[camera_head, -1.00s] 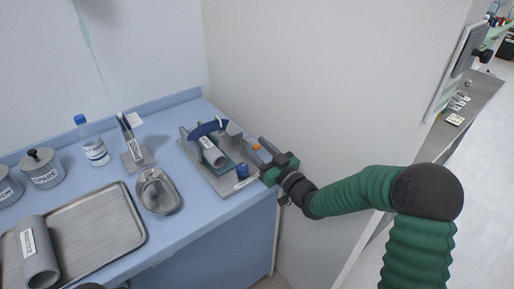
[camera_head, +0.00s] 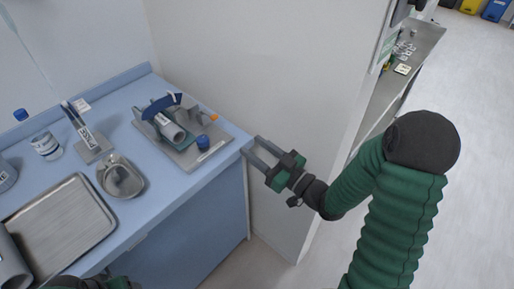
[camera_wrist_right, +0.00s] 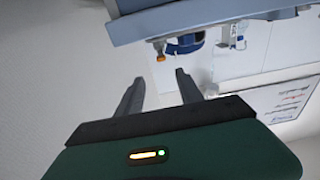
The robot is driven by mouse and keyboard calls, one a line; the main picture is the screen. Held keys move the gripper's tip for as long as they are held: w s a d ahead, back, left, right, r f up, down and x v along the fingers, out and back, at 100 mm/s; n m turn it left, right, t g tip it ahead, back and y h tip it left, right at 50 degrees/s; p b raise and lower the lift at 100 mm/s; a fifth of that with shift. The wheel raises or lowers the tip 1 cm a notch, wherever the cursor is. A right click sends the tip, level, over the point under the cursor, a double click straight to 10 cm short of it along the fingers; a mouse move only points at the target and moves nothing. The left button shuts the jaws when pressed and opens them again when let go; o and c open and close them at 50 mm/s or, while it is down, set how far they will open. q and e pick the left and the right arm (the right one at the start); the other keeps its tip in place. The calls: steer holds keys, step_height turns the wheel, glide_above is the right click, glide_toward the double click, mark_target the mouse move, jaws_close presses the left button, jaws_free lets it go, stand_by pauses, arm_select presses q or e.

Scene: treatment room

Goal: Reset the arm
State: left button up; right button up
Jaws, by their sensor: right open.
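My right gripper (camera_head: 252,146) is open and empty, with its two grey fingers apart. It is just right of the blue counter's (camera_head: 215,172) corner, in front of the white wall. In the right wrist view the right gripper (camera_wrist_right: 160,80) shows both fingers spread with nothing between them. My right arm comes in from the right, bent at a dark joint. A dark green piece of my left arm shows at the bottom left edge. The left gripper's fingers do not show.
The counter holds a grey fixture (camera_head: 192,150) with a labelled grey cylinder (camera_head: 171,128), a metal bowl (camera_head: 121,178), a metal tray (camera_head: 62,235), a small stand (camera_head: 91,148) and a clear jar (camera_head: 46,146). A white wall (camera_head: 260,60) stands behind. Open floor (camera_head: 465,200) lies to the right.

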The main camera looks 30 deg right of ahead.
steer(key=shift+s, duration=0.15)
steer(key=shift+f, duration=0.1)
step_height(320, 180, down, 8)
steer(key=w+g+h, duration=0.2)
steer(key=g+h, duration=0.2)
steer(key=g, duration=0.1)
steer(key=s+a+f+m+g+h, duration=0.1)
steer(key=s+a+f+g, duration=0.15)
steer(key=s, duration=0.35)
steer(key=s+a+f+m+g+h, duration=0.1)
steer(key=s+m+g, duration=0.1)
steer(key=s+g, duration=0.25)
steer(key=s+a+f+m+g+h, duration=0.1)
steer(key=s+a+f+g, duration=0.15)
steer(key=s, duration=0.35)
step_height(320, 180, up, 14)
steer(key=p, duration=1.4)
steer(key=shift+s+r+g, duration=0.2)
steer(key=shift+r+g, duration=0.05)
steer(key=shift+g, duration=0.2)
steer(key=shift+d, duration=0.1)
